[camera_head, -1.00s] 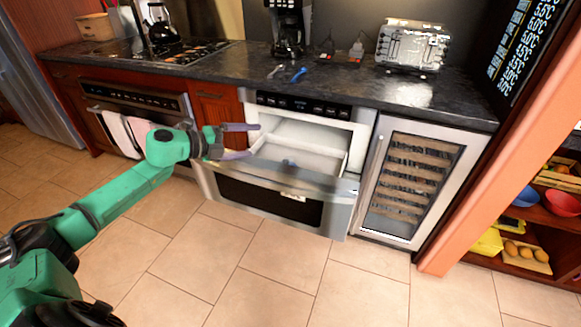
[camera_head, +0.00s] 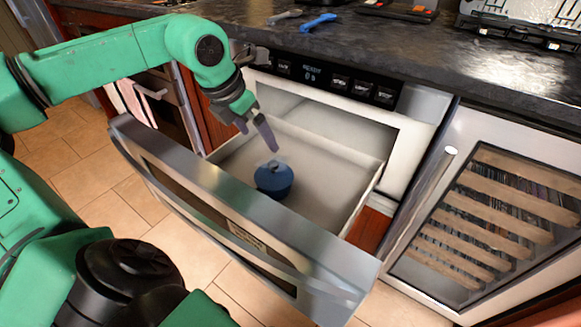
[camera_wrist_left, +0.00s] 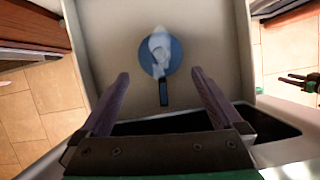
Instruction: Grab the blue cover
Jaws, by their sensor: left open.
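The blue cover (camera_head: 273,174) is the round top of a small blue pot standing in the open microwave drawer (camera_head: 330,160). In the left wrist view the cover (camera_wrist_left: 173,62) is a blue disc with a pale knob and a dark handle pointing at my gripper. My left gripper (camera_head: 264,138) is open, empty and pointing down above the drawer, just above and behind the cover. In the wrist view its fingers (camera_wrist_left: 160,73) stand either side of the handle's line, apart from the cover. A dark gripper-like shape (camera_wrist_left: 303,82) at the wrist view's right edge may be my right gripper; its jaws are unclear.
The drawer's thick steel front (camera_head: 230,215) stands between my body and the pot. The dark countertop (camera_head: 400,60) overhangs behind, with a blue-handled tool (camera_head: 318,22) on it. A wine cooler (camera_head: 490,215) stands right of the drawer. Inside the drawer, the floor around the pot is clear.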

